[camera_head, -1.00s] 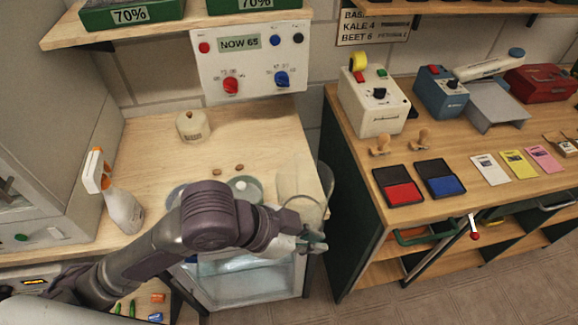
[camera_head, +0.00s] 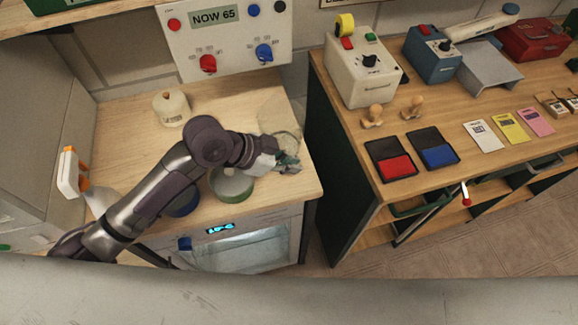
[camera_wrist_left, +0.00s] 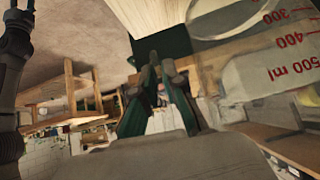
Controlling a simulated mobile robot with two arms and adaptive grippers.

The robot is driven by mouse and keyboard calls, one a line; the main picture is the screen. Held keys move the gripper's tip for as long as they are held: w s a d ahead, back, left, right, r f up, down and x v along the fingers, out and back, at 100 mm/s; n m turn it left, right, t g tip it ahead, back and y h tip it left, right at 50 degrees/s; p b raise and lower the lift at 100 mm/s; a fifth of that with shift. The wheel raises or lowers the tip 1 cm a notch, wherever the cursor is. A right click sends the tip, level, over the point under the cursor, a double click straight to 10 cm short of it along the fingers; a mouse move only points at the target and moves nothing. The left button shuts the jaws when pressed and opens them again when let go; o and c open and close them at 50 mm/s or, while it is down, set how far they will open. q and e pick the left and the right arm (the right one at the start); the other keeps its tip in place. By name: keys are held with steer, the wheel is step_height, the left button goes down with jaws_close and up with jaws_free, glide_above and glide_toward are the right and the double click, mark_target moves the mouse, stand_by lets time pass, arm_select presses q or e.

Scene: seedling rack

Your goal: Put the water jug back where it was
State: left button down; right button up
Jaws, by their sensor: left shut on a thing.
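The water jug (camera_head: 284,122) is clear, so its outline is faint in the head view. It is at the right end of the light wooden bench, below the control panel. In the left wrist view the jug (camera_wrist_left: 275,72) fills the right side, with red marks up to 500 ml. My left gripper (camera_head: 288,163) is at the near side of the jug, shut on it. In the wrist view its green fingers (camera_wrist_left: 152,75) are close together; the part they grip is unclear. I cannot tell whether the jug touches the bench. My right gripper is out of view.
A green-rimmed bowl (camera_head: 232,186) and a blue one (camera_head: 184,206) stand near the front edge, under my arm. The bench (camera_head: 222,108) is clear in the middle back.

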arm_select(q)
steer(key=f, duration=0.2)
steer(key=f+p, duration=0.1)
steer(key=f, duration=0.1)
steer(key=shift+w+a, duration=0.1)
steer(key=shift+w, duration=0.3)
steer(key=shift+w+f, duration=0.1)
steer(key=shift+f, duration=0.15)
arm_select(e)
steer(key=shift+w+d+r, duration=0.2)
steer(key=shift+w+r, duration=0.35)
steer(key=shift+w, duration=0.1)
arm_select(q)
steer(key=shift+f, duration=0.15)
steer(key=c, duration=1.3)
jaws_free()
steer(key=shift+o, duration=0.2)
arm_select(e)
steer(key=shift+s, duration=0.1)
